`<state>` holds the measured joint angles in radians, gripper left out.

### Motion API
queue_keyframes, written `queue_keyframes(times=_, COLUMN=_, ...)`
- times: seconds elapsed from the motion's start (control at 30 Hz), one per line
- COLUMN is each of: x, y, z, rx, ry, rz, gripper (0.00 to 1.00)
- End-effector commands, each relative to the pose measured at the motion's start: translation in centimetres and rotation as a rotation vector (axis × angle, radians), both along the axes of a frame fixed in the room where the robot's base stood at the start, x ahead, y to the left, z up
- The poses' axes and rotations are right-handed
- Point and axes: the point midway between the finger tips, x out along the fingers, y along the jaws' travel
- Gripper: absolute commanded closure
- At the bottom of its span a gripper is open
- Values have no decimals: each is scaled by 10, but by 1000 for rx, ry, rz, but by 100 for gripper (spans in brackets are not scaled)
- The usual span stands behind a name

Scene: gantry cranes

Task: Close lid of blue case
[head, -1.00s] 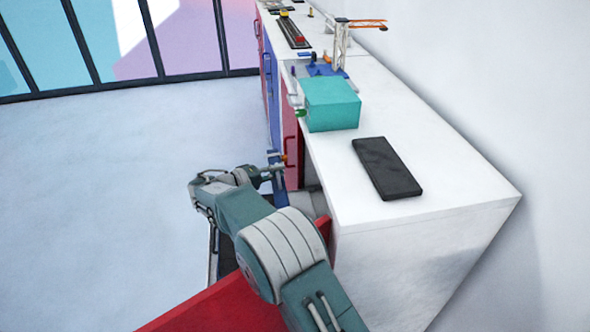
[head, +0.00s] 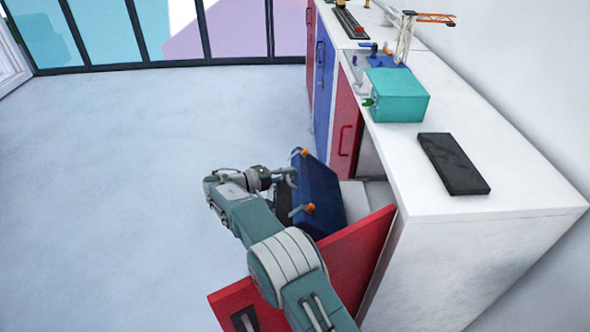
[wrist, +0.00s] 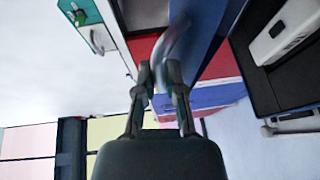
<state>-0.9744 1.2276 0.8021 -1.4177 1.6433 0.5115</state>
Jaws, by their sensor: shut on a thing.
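The blue case shows in the head view as a blue lid (head: 320,198) with orange latches at its corners, beside the open cabinet. The lid stands raised and tilted, with a dark part of the case to its left, mostly behind my arm. In the wrist view, the lid's blue underside or face (wrist: 207,28) is at the top, and the open black interior (wrist: 268,88) holds a white device (wrist: 287,33). My gripper (head: 288,178) is at the lid's left side. In the wrist view, its fingers (wrist: 160,82) are shut on a grey curved handle (wrist: 172,48).
An open red cabinet door (head: 345,265) stands close behind my arm. The white counter (head: 520,190) carries a teal box (head: 397,95), a black slab (head: 453,163) and a small crane (head: 408,35). Open floor (head: 130,180) lies to the left.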

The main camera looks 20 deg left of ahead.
Motion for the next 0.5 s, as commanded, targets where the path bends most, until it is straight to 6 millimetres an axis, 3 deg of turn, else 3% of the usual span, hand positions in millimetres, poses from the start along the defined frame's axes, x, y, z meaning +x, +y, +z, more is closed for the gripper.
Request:
queue_keyframes(times=0.43, x=1, y=-2, z=3, rx=7, ry=-1, rz=4, gripper=100)
queue_keyframes(times=0.5, x=1, y=-1, z=2, rx=5, ry=-2, rz=3, gripper=71)
